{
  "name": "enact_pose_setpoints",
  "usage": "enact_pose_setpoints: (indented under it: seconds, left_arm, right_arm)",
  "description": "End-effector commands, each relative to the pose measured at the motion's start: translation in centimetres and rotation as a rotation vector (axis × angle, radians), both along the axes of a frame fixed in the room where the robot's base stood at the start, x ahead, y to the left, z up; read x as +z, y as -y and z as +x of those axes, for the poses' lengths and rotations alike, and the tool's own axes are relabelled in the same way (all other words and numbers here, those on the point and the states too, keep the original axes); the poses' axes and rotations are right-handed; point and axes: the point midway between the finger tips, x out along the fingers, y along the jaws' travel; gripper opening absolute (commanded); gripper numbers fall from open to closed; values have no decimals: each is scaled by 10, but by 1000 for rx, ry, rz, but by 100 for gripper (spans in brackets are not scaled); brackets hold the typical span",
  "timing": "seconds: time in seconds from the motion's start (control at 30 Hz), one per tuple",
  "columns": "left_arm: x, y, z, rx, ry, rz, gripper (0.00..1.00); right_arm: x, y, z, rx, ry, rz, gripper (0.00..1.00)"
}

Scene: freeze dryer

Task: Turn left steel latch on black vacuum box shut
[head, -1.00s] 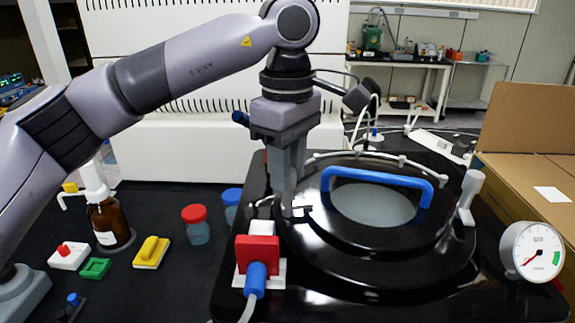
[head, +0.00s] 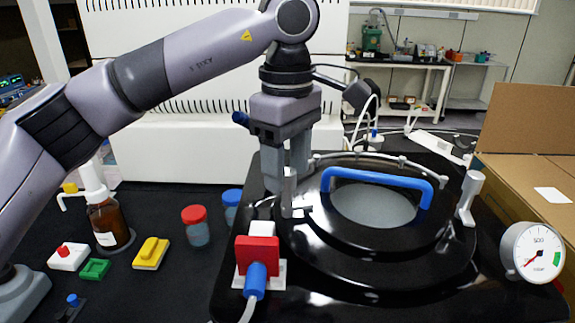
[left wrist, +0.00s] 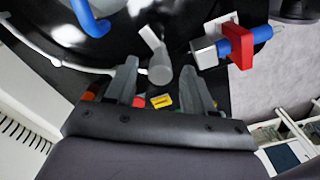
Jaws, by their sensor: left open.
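The black vacuum box (head: 330,285) has a round black lid with a blue handle (head: 378,174). The left steel latch (head: 289,194) stands upright at the lid's left edge. In the left wrist view, the same latch (left wrist: 157,60) shows as a grey knob with a flat arm. My left gripper (head: 286,178) points down over this latch. Its jaws are open, with the latch's knob between the fingertips (left wrist: 159,70) and a gap visible on each side. The right steel latch (head: 468,197) stands at the lid's right edge. My right gripper is not in view.
A red block with a blue plug (head: 257,262) sits close in front of the left latch. A pressure gauge (head: 532,252) is at the right, beside a cardboard box (head: 530,180). Red- and blue-capped jars (head: 196,226) and a brown bottle (head: 109,223) stand left.

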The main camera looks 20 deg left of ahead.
Motion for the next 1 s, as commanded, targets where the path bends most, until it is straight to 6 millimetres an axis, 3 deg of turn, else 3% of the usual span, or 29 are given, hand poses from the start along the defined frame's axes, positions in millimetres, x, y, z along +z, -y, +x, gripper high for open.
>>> enact_pose_setpoints:
  seconds: [0.23, 0.4, 1.0]
  left_arm:
    - [42, 1, 0, -1, 6, -2, 53]
    - [61, 0, 0, 0, 4, -1, 53]
    - [66, 0, 0, -1, 3, -2, 53]
  right_arm:
    - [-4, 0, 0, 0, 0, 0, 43]
    - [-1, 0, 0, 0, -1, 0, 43]
    - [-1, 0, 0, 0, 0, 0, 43]
